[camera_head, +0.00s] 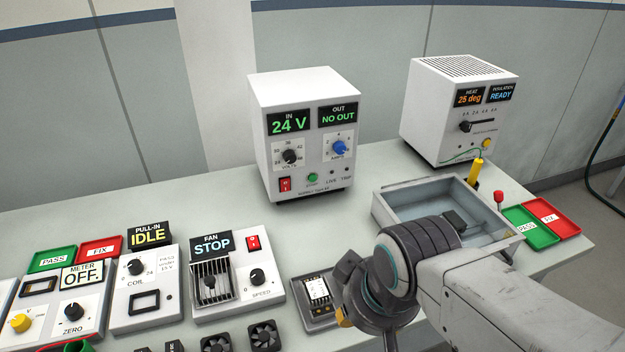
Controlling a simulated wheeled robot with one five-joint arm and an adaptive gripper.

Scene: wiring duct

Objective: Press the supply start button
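The supply (305,140) is a white box at the back middle of the bench. Its displays read IN 24 V and OUT NO OUT. The green start button (312,177) is low on its front, between a red rocker switch (285,184) and the LIVE and TRIP lamps. Nothing covers the button. My dark wrist and gripper (350,290) are at the lower right, in front of the supply and apart from it. The fingers are not clear enough to tell open from shut.
A heater unit (455,110) reading 25 deg and READY stands at the back right. A grey tray (400,205) lies between it and my arm. The fan unit (225,280) reads STOP; the coil unit (145,300) reads IDLE. Bench before the supply is clear.

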